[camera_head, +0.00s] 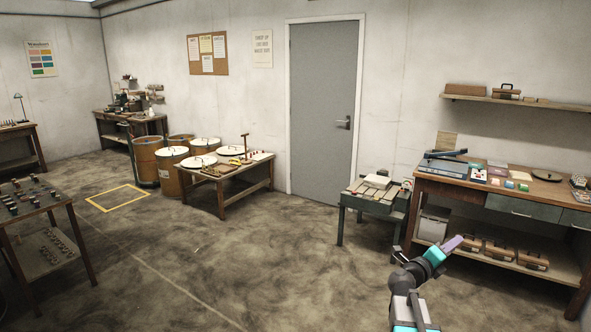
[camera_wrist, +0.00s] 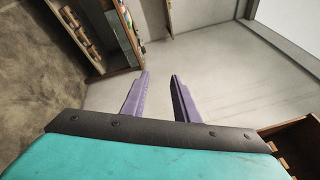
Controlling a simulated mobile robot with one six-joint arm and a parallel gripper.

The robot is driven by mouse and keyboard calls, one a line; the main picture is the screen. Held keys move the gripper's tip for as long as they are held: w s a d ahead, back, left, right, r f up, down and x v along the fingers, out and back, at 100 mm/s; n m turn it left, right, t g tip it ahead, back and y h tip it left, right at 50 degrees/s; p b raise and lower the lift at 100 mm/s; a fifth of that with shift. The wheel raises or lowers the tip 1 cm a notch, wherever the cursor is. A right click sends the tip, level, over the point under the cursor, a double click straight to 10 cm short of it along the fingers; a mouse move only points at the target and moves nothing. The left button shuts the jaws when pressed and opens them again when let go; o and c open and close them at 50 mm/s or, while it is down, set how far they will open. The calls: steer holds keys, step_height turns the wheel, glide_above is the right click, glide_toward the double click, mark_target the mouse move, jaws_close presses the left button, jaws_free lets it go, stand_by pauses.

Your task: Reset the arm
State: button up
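My arm rises from the bottom right of the head view, grey and teal, with my gripper (camera_head: 452,243) at its end, in front of the right-hand workbench. In the wrist view my gripper (camera_wrist: 160,78) shows two purple fingers standing apart with a clear gap between them. Nothing is held between the fingers. Plain wall shows through the gap.
A wooden workbench (camera_head: 460,189) with papers and tools stands right, with brown cases (camera_head: 501,250) on its lower shelf. A small green table (camera_head: 377,196) stands beside it. A low table (camera_head: 235,184), drums (camera_head: 172,170) and a left table (camera_head: 35,205) surround open floor (camera_head: 230,260).

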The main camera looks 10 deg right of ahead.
steer(key=w+a+f+n+t+y, duration=0.35)
steer(key=a+f+n, duration=0.25)
steer(key=a+f, duration=0.35)
steer(key=w+a+f+n+t+y, duration=0.25)
steer(key=a+f+n+y, duration=0.3)
steer(key=a+f, duration=0.45)
steer(key=s+a+f+n+g+y+b, duration=0.15)
steer(key=s+a+f+n+y, duration=0.3)
steer(key=a+f, duration=0.5)
steer(key=s+a+f+n+g+y, duration=0.25)
steer(key=a+f+n, duration=0.35)
steer(key=f, duration=0.7)
steer(key=s+a+f+n+g+y, duration=0.1)
steer(key=s+a+f+n+g, duration=0.3)
steer(key=s+f, duration=0.55)
steer(key=s+a+f+n+g+y, duration=0.3)
steer(key=s+a+f, duration=0.35)
steer(key=s, duration=0.65)
steer(key=s+d+n+g+h, duration=0.1)
steer(key=s+d+n+g, duration=0.1)
steer(key=s, duration=0.4)
steer(key=s+d+n+g+h, duration=0.1)
steer(key=s+d+n+g, duration=0.1)
steer(key=s+g, duration=0.2)
steer(key=s+d+r+n+g+h, duration=0.1)
steer(key=s+n+g, duration=0.1)
steer(key=s, duration=0.7)
steer(key=shift+s+d+g, duration=0.15)
steer(key=shift+d+g, duration=0.25)
steer(key=shift+g, duration=0.4)
